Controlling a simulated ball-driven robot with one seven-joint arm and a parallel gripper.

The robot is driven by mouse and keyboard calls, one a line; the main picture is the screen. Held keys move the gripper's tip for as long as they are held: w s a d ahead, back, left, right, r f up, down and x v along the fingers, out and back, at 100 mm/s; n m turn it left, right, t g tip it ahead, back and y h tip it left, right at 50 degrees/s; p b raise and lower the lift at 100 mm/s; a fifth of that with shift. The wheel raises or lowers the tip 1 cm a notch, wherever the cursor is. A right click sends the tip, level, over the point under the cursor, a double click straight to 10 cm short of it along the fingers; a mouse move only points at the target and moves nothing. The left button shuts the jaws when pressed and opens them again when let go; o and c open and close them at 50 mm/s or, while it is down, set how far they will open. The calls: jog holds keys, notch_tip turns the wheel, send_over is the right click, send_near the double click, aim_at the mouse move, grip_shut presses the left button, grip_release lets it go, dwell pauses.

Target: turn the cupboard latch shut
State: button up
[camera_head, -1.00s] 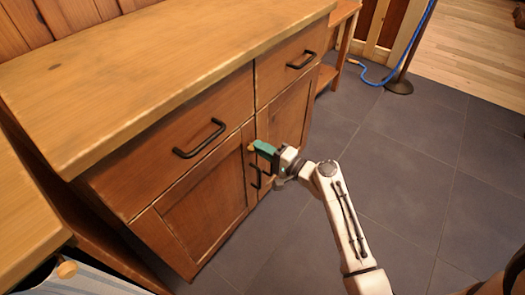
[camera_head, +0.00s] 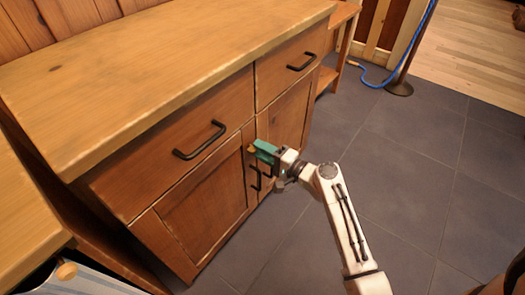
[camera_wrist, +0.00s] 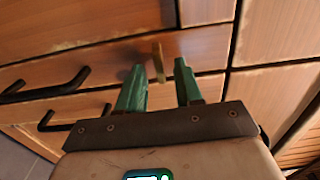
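The cupboard latch (camera_wrist: 158,62) is a small wooden bar on the cupboard front near the seam between the two doors. In the wrist view it stands between my gripper's green fingertips (camera_wrist: 158,66), with a gap to each side. I cannot tell whether the fingertips reach its depth, or whether the bar crosses the seam. In the head view my gripper (camera_head: 257,151) is at the top of the doors, largely hiding the latch (camera_head: 251,149). The left door (camera_head: 205,195) and right door (camera_head: 285,118) look closed. My gripper is open and empty.
Black door handles (camera_wrist: 75,112) lie close to my gripper. A drawer handle (camera_head: 200,140) juts out at the upper left. The wooden countertop (camera_head: 150,65) overhangs the drawers. The grey tiled floor (camera_head: 410,150) at right is clear, with a post and blue rope at the back.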

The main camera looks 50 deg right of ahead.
jog(key=s+p, duration=0.1)
jog(key=s, duration=0.9)
jog(key=shift+s+d, duration=0.2)
jog(key=shift+s, duration=0.2)
jog(key=s+a+f+n+g+y, duration=0.1)
jog(key=a+f+n+g+y, duration=0.3)
jog(key=a, duration=0.3)
jog(key=s+a+f+n+g+y, duration=0.1)
jog(key=a+f+n+g, duration=0.25)
jog(key=a+n, duration=0.3)
jog(key=s+a+r+n+g+h, duration=0.1)
jog(key=s+n+g+h, duration=0.2)
jog(key=s+g, duration=0.25)
jog(key=s+a+n+g+h, duration=0.2)
jog(key=s+n+g, duration=0.15)
jog(key=s, duration=0.35)
notch_tip(320, 180, up, 30)
jog(key=p, duration=2.9)
jog(key=shift+s+d+f+h, duration=0.15)
jog(key=shift+d+h, duration=0.1)
jog(key=shift+h, duration=0.15)
jog(key=shift+g, duration=0.25)
